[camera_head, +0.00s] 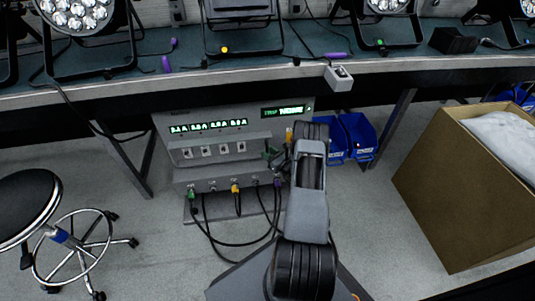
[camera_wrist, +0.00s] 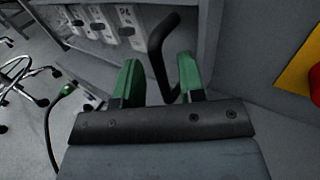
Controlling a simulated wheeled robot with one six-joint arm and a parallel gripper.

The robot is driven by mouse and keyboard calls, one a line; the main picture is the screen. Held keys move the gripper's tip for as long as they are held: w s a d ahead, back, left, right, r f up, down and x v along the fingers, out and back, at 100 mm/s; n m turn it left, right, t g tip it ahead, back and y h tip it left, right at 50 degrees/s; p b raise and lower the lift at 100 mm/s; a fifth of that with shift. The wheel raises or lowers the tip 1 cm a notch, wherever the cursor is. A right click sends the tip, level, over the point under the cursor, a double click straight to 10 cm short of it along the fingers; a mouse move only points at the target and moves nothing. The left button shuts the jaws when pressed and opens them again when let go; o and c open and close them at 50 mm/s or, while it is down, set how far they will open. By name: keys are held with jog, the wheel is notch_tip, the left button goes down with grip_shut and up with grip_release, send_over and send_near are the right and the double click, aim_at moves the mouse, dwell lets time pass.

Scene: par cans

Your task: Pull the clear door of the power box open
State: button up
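The grey power box (camera_head: 177,142) stands low under the bench, with lit green displays on its upper front and a row of breaker switches (camera_head: 224,149) below them. The switches also show at upper left in the wrist view (camera_wrist: 98,24). The clear door cannot be made out clearly. A black bent handle (camera_wrist: 157,60) shows in the wrist view. My gripper (camera_wrist: 159,72) has green fingers, which are open, one on each side of the handle, with gaps visible on both sides. In the head view my arm hides the box's right end and most of my gripper (camera_head: 274,155).
Cables with green, yellow and purple plugs hang from the lower front of the box. Blue bins (camera_head: 358,136) stand to its right, then a large cardboard box (camera_head: 465,190). A black stool (camera_head: 27,205) is at left. The bench edge (camera_head: 215,80) runs above.

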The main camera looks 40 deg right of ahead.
jog(key=shift+w+a, duration=0.1)
jog(key=shift+w, duration=0.55)
grip_shut()
